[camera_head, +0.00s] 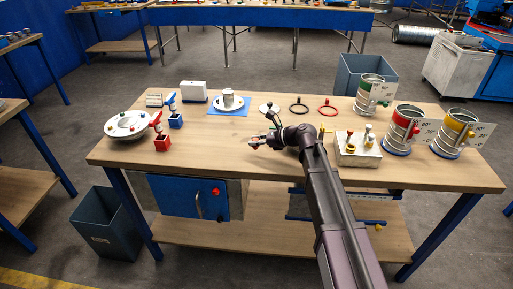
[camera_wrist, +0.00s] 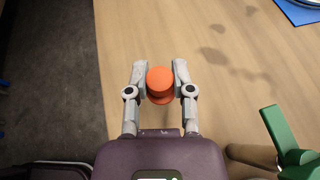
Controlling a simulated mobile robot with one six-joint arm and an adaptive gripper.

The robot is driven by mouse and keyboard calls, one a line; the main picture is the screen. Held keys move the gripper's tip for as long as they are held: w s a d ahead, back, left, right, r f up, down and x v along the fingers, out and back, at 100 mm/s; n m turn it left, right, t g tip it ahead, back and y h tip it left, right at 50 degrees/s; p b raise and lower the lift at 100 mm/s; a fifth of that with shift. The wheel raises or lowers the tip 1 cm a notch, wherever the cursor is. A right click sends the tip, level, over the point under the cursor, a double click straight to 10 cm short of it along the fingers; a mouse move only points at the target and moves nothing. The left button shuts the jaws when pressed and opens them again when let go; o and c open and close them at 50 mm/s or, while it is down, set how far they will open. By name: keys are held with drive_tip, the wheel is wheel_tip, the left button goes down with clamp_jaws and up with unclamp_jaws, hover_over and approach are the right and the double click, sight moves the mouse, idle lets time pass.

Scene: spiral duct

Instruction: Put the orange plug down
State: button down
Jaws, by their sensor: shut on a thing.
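The orange plug (camera_wrist: 160,82) sits between the two fingertips of my gripper (camera_wrist: 160,80) in the wrist view. The fingers press on it from both sides, and the wooden workbench top (camera_wrist: 135,30) lies beneath. Dark shadows on the wood lie apart from the gripper, to its upper right. I cannot tell the exact gap between plug and bench. In the head view my gripper (camera_head: 256,142) is low over the middle of the workbench (camera_head: 225,165), and the plug is too small there to make out clearly.
A green-handled thing (camera_wrist: 275,127) is close at the right of the wrist view. A flanged part on a blue mat (camera_head: 229,103), a black ring (camera_head: 299,106) and a red ring (camera_head: 327,107) lie behind. A box with knobs (camera_head: 355,152) stands right. Bare wood lies left of my gripper.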

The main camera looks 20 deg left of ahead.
sight(254, 154)
drive_tip(key=shift+w+a, duration=0.3)
drive_tip(key=shift+a, duration=0.05)
drive_tip(key=shift+w+a+f+b, duration=0.15)
drive_tip(key=shift+a+f+b, duration=0.05)
drive_tip(key=shift+f+b, duration=1.65)
drive_tip(key=shift+f, duration=0.1)
drive_tip(key=shift+c, duration=2.4)
unclamp_jaws()
